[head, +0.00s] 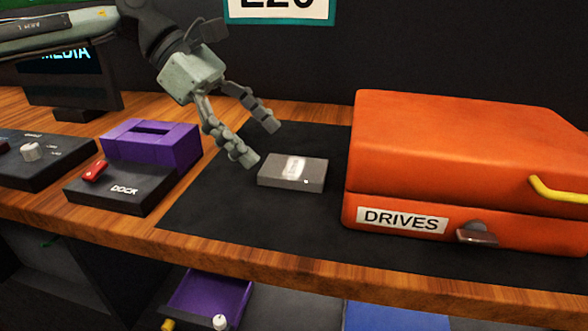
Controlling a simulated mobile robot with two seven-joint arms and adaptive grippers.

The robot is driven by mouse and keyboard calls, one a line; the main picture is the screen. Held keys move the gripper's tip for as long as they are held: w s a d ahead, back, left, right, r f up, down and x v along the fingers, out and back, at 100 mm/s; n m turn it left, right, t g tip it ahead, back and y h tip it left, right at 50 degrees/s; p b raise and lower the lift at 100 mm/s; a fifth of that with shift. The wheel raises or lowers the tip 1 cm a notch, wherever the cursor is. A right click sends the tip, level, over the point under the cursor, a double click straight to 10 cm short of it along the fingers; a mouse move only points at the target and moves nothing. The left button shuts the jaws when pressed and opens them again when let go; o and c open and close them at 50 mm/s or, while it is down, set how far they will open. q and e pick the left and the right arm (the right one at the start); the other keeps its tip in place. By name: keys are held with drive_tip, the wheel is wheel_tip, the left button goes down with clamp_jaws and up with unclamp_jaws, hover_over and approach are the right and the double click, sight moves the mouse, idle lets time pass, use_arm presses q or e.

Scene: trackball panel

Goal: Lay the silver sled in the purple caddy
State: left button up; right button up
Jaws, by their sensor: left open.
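The silver sled (312,177), a flat grey box with a pale label on top, lies on the black mat on the counter. My left gripper (262,144) is open and empty. Its fingers point down and right, just up and left of the sled, and look apart from it. An open purple tray (243,292) sits below the counter's front edge and is cut off by the picture's bottom. I cannot tell for certain which purple thing is the caddy. My right gripper is not in view.
An orange case (450,140) labelled DRIVES, with a latch and yellow handle, stands right of the sled. The dock (118,190) has a red switch. A blue surface (395,317) shows below. The mat (225,205) is clear in front of the sled.

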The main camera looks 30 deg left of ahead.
sight(292, 166)
use_arm(q)
drive_tip(key=shift+w+d+f, duration=0.1)
drive_tip(key=shift+d+f, duration=0.25)
drive_tip(key=x, duration=0.4)
drive_tip(key=shift+w+p, duration=0.15)
drive_tip(key=shift+p, duration=0.2)
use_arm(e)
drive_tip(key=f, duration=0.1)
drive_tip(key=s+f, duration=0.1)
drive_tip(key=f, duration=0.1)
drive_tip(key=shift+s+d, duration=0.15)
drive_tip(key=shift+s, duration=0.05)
